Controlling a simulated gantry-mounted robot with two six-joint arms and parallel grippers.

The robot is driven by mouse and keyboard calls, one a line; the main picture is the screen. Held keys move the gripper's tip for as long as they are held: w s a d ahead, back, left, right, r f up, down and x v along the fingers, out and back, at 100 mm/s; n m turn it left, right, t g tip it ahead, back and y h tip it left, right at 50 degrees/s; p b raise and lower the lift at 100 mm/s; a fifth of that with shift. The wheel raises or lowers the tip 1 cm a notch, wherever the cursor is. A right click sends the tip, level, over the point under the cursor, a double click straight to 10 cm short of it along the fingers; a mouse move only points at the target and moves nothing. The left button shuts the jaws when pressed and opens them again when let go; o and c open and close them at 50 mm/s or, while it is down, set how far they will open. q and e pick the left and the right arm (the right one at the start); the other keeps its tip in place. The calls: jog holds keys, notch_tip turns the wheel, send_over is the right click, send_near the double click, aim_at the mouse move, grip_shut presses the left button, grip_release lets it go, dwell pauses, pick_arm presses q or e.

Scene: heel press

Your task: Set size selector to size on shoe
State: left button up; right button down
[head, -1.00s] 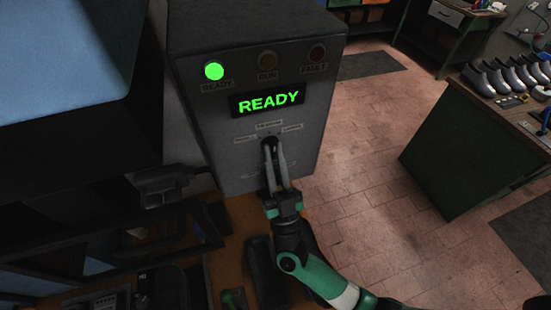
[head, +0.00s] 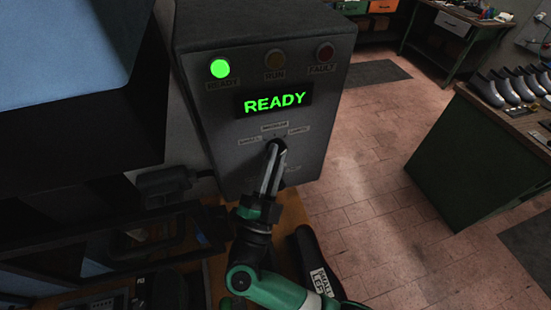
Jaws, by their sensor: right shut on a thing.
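The size selector (head: 276,147) is a dark knob on the front of the grey control box (head: 228,157), with small labels to its left, above it and to its right. My right gripper (head: 274,154) reaches up to it and is shut on the knob. The fingers cover most of the knob, so its pointer direction is hard to tell. The label text is too small to read surely. A dark shoe (head: 313,262) with a white label lies below the box, beside my right arm; the label's lettering is only partly legible. My left gripper is not in view.
The box's display (head: 274,101) reads READY and the green lamp (head: 220,68) is lit; the RUN and FAULT lamps look unlit. Dark machine parts fill the left side. A green bench (head: 470,150) with several shoes stands at right.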

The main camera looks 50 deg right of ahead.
jog(key=shift+r+m, duration=0.1)
jog(key=shift+m, duration=0.2)
jog(key=c, duration=0.9)
grip_release()
jog(key=shift+o, duration=0.2)
jog(key=r, duration=0.2)
jog(key=r+p, duration=0.1)
jog(key=r, duration=0.1)
jog(key=shift+s+a, duration=0.15)
jog(key=shift+s, duration=0.15)
jog(key=s+a+r+p, duration=0.2)
jog(key=s+a+r, duration=0.4)
jog(key=s+r, duration=0.3)
jog(key=s, duration=0.2)
jog(key=shift+s+a, duration=0.3)
jog(key=shift+a, duration=0.05)
